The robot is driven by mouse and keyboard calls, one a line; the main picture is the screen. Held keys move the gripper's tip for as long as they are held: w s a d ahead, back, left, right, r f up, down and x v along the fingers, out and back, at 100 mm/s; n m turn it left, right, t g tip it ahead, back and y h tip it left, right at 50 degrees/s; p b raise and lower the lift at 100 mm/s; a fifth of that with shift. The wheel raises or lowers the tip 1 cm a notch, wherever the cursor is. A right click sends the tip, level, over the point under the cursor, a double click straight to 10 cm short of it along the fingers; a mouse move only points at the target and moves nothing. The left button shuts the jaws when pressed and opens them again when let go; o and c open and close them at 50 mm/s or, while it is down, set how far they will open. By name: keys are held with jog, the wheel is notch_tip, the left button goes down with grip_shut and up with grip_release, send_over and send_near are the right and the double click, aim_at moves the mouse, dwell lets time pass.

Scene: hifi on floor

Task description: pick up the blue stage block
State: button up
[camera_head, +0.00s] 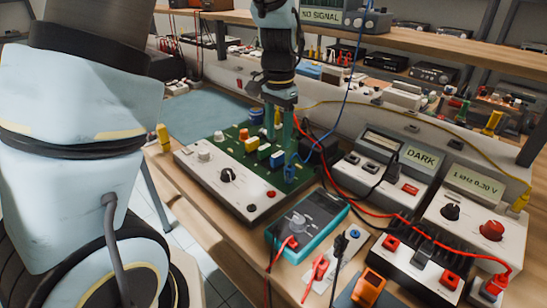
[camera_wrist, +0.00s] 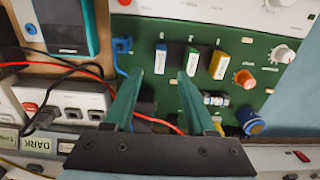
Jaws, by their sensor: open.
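The blue stage block (camera_head: 277,158) stands on the green circuit board, at the near right end of a short row of blocks. In the wrist view the blue block (camera_wrist: 160,58), with a pale top, shows just beyond the gap between my fingertips. My gripper (camera_head: 279,142) is open and empty, with its green fingers pointing down over the board. In the wrist view my gripper (camera_wrist: 159,74) has one finger on each side of the block's line. The right fingertip is close to the green block (camera_wrist: 191,60). I cannot tell the exact height above the block.
A yellow block (camera_wrist: 218,65) stands farther along the row. A blue plug (camera_wrist: 122,45) with its cable is close to the left finger. Red and black leads, a teal meter (camera_head: 305,222) and grey instruments (camera_head: 385,165) crowd the right. A blue mat (camera_head: 205,115) is clear.

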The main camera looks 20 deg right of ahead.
aim_at(277, 154)
jog(key=shift+a+f+p, duration=0.1)
jog(key=shift+f+p, duration=0.8)
jog(key=shift+f, duration=2.65)
grip_shut()
